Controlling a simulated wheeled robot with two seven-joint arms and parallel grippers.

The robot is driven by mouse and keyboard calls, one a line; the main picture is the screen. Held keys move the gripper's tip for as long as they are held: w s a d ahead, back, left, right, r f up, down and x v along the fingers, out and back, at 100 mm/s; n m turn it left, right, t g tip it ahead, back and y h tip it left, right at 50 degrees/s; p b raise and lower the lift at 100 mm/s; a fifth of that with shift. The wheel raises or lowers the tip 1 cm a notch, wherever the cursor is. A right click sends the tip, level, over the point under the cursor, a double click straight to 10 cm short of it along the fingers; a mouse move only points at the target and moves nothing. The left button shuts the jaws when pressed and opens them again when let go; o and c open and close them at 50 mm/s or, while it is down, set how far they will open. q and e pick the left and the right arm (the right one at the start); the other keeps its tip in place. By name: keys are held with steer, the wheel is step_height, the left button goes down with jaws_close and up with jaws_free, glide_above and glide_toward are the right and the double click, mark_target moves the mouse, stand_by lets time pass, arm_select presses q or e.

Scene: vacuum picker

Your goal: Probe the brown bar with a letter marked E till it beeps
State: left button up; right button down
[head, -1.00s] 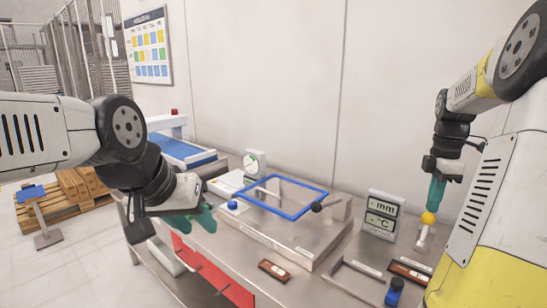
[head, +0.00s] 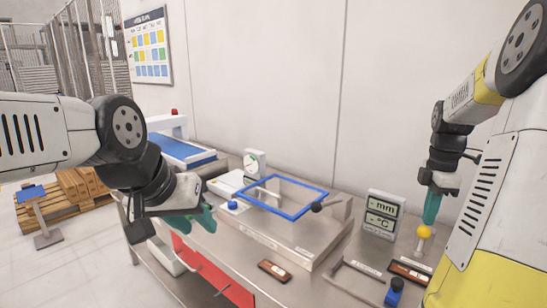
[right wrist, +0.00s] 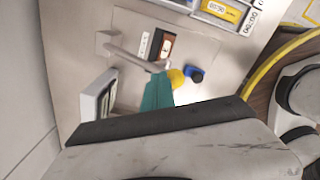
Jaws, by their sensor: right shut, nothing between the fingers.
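My right gripper (head: 431,218) is shut, pointing down. A yellow ball (head: 424,232) is just below its teal fingertips, with a pale stem under it. The ball also shows at the fingertips in the right wrist view (right wrist: 177,78). A brown bar (head: 410,271) lies by the grey fence at the right, left of and below the ball in the head view; it also shows in the right wrist view (right wrist: 161,46). Another brown bar (head: 274,270) lies farther left. Their letters are too small to read. My left gripper (head: 205,218) hangs at the left, its opening unclear.
A display with mm and °C (head: 381,215) stands behind the bars. A grey fence (head: 362,279) and blue knob (head: 395,291) are at the front right. A blue frame (head: 283,197) sits on a metal plate at the centre. A red panel (head: 212,270) is at the left.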

mark_target(425, 227)
steer(key=shift+s+a+f, duration=0.1)
steer(key=shift+a+f, duration=0.05)
steer(key=shift+s+a+f, duration=0.35)
steer(key=shift+s+f, duration=0.15)
steer(key=shift+f, duration=0.35)
steer(key=shift+s+a+f, duration=0.2)
steer(key=shift+f, duration=0.2)
steer(key=shift+s+a+f, duration=0.15)
steer(key=shift+s+f, duration=0.05)
steer(key=shift+f, duration=0.25)
steer(key=shift+s+a+f, duration=0.15)
steer(key=shift+s+f, duration=0.05)
steer(key=shift+f, duration=0.2)
steer(key=shift+s+a+f, duration=0.15)
steer(key=shift+f, duration=0.4)
